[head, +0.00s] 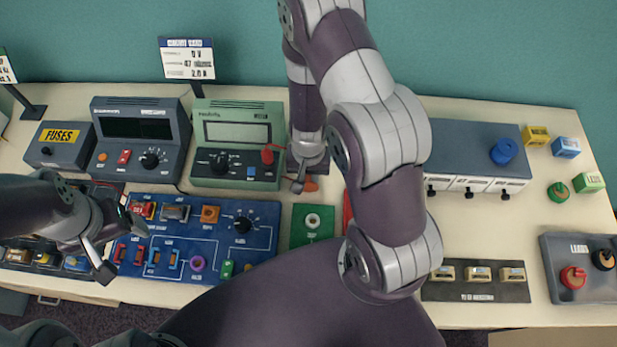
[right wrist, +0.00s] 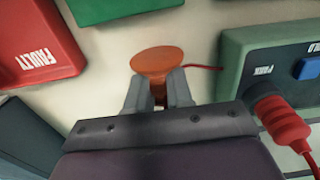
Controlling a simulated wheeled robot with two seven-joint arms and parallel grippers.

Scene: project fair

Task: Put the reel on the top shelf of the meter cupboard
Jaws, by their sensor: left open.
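An orange reel (right wrist: 159,60) shows in the right wrist view, its round end beyond my right fingertips and its narrower part between them. My right gripper (right wrist: 159,92) is shut on that narrower part. In the head view my right gripper (head: 304,172) is low over the table, just right of the green meter, with a bit of the orange reel (head: 311,184) beside it. My left gripper (head: 122,243) is open and empty over the left boards. The grey-blue box with white fronts (head: 470,140) at the right may be the meter cupboard; its shelves cannot be made out.
The green meter (head: 237,130) with a red plug (right wrist: 275,110) is close to my right gripper. A red FAULTY block (right wrist: 38,48) is on its other side. A blue round piece (head: 503,151) sits on the grey-blue box. Bare table (head: 490,220) shows at the right.

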